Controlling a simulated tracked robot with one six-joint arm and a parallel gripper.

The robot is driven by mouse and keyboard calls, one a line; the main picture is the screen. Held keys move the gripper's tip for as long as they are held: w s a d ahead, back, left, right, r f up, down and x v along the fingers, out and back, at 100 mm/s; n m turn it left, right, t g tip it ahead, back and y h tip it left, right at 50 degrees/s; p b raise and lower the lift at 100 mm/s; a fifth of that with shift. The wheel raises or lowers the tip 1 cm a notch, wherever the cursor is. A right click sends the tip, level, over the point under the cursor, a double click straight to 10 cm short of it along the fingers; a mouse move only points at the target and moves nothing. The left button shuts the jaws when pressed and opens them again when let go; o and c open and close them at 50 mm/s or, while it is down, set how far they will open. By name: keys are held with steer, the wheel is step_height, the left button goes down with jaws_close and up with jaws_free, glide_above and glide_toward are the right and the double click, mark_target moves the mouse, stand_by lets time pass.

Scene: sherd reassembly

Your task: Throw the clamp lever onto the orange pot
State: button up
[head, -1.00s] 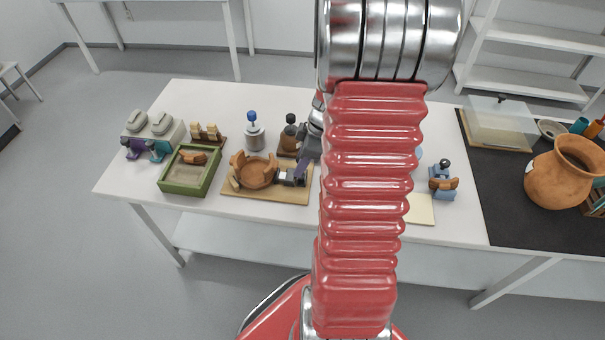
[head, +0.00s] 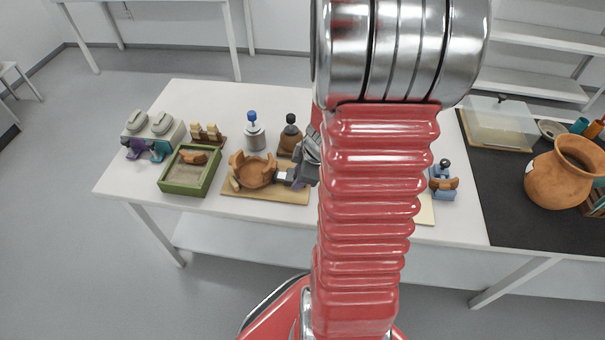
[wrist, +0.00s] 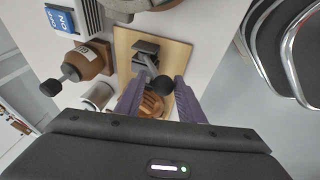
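The orange pot (head: 256,172), an open bowl built of sherds, sits on a light wooden board (head: 235,192). The clamp (head: 284,176) stands on the same board, right of the pot, partly hidden by my gripper in the head view. In the wrist view, the clamp lever (wrist: 150,64) rises from its dark grey base and ends in a black knob. The pot (wrist: 152,105) shows partly behind the knob. My gripper (wrist: 161,80) is open, with one purple finger on each side of the knob and gaps visible. My gripper (head: 306,168) is by the clamp in the head view.
A brown device (head: 290,143) with a black-knobbed lever and a silver canister (head: 254,138) with a blue knob stand behind the board. A green sand tray (head: 172,186) lies left. A blue stand (head: 443,184) holding a sherd and a large orange jar (head: 562,180) are right.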

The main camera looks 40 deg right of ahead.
steer(key=shift+s+a+f, duration=0.2)
steer(key=shift+a+f, duration=0.05)
steer(key=shift+a, duration=0.05)
steer(key=shift+s+a+f+h, duration=0.1)
steer(key=shift+s+h, duration=0.05)
steer(key=shift+h, duration=0.15)
steer(key=shift+v, duration=2.7)
steer(key=shift+s, duration=0.1)
steer(key=w+a+r+m+y, duration=0.1)
steer(key=w+a+r+m, duration=0.15)
steer(key=a+r, duration=0.9)
steer(key=s+a+r+m+t, duration=0.1)
steer(key=s+a+r+m, duration=0.4)
steer(key=a, duration=0.7)
steer(key=v, duration=0.3)
steer(key=shift+s, duration=0.3)
